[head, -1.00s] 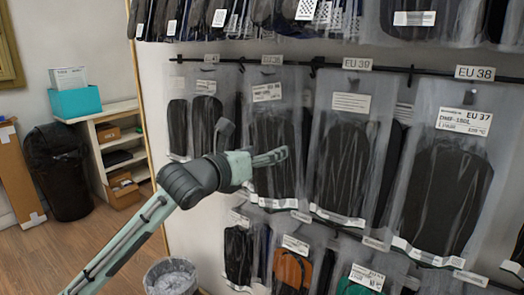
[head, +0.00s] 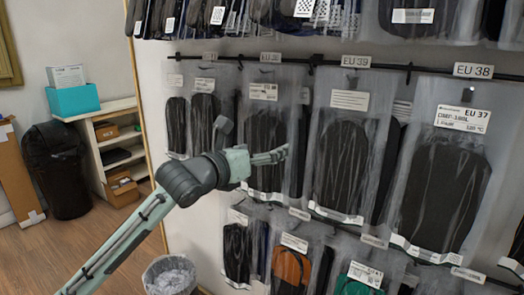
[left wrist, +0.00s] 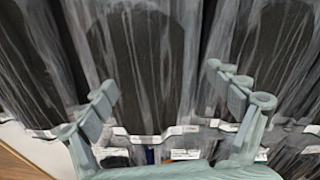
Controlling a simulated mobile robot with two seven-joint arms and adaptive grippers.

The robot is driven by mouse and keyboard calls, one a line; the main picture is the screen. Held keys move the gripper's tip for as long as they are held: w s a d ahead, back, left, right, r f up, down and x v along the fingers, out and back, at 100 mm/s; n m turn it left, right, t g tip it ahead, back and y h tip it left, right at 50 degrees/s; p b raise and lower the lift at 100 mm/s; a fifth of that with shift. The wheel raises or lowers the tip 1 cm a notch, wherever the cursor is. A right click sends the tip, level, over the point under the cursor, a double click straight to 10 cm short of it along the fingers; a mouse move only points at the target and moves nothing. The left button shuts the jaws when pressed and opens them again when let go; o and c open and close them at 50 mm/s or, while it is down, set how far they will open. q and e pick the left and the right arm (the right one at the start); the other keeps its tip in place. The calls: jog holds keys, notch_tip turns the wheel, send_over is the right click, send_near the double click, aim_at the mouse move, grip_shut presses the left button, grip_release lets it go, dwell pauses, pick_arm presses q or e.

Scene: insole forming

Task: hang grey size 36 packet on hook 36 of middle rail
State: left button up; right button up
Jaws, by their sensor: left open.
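My left gripper (head: 268,158) is open in front of the middle row of hanging packets. It overlaps a clear packet (head: 262,122) with a dark insole in the head view. In the left wrist view the open fingers (left wrist: 162,98) stand either side of a packet with a dark insole (left wrist: 147,55); I cannot tell whether they touch it. The middle rail (head: 312,63) is black with small size tags. I cannot make out a size 36 packet or hook 36. My right gripper is not in view.
A large packet marked EU 37 (head: 442,190) hangs at the right. More packets hang in the row above (head: 413,15) and the row below (head: 292,262). A waste basket (head: 170,275), a black bin (head: 60,170) and a shelf (head: 121,150) stand at the left.

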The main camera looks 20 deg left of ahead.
pick_arm(q)
jog(key=v, duration=1.2)
jog(key=s+a+f+n+g+y, duration=0.1)
jog(key=a+f+n+g+y, duration=0.25)
jog(key=f+n, duration=1)
jog(key=s+a+f+n+g+y, duration=0.15)
jog(key=a+f+n, duration=0.5)
jog(key=f, duration=1.25)
jog(key=s+d+f+n+g, duration=0.1)
jog(key=s+f+n+g, duration=0.3)
jog(key=s+f+n, duration=0.4)
jog(key=s+d+f+n+g+y, duration=0.1)
jog(key=s+f+n+g, duration=0.3)
jog(key=s+f+n, duration=0.4)
jog(key=s+d+f, duration=0.1)
jog(key=s+f, duration=0.4)
jog(key=f, duration=0.3)
jog(key=shift+s+f, duration=0.4)
jog(key=shift+w, duration=0.1)
